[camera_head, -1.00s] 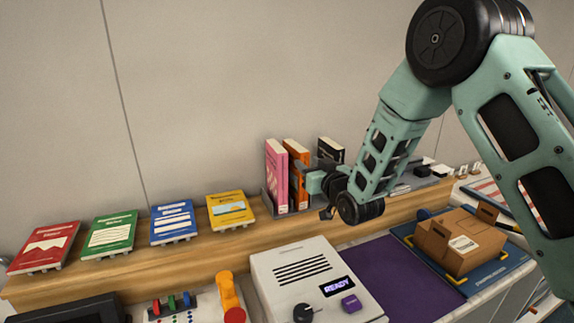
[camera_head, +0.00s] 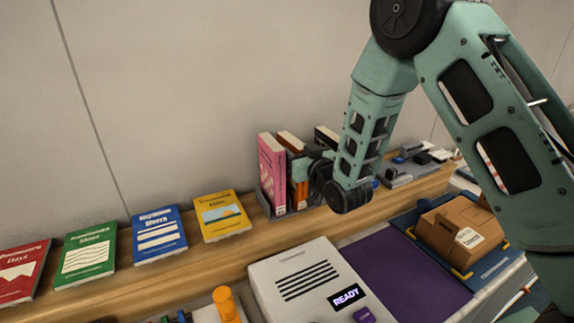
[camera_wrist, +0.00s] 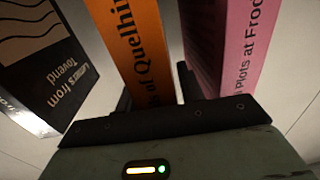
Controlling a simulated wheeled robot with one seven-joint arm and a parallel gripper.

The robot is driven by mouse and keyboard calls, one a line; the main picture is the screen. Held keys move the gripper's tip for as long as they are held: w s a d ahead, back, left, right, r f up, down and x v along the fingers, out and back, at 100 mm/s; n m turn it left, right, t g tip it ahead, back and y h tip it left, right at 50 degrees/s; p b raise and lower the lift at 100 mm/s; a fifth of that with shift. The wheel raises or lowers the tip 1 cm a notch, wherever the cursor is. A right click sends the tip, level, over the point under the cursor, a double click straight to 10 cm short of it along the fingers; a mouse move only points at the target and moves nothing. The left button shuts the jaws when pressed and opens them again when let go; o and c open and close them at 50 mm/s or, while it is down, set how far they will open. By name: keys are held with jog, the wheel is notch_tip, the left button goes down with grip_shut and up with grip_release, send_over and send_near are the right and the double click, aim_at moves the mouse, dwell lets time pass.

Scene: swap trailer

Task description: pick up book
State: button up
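Three upright books stand in a dark holder (camera_head: 268,214) on the wooden shelf: a pink book (camera_head: 271,172), an orange book (camera_head: 291,143) and a black book (camera_head: 326,136). My gripper (camera_head: 301,168) is at the orange book's spine, partly hidden by my wrist. In the wrist view the orange book (camera_wrist: 138,45) runs down between the two dark fingers (camera_wrist: 155,93), with the pink book (camera_wrist: 222,45) to the right and the black book (camera_wrist: 40,60) to the left. The fingers look spread around the orange book; firm contact is not visible.
Red (camera_head: 22,268), green (camera_head: 85,248), blue (camera_head: 158,232) and yellow (camera_head: 220,215) books lean along the shelf at left. Below are a white machine reading READY (camera_head: 310,285), a purple mat (camera_head: 400,280) and a cardboard box (camera_head: 460,238).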

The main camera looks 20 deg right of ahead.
grip_shut()
jog(key=shift+r, duration=0.15)
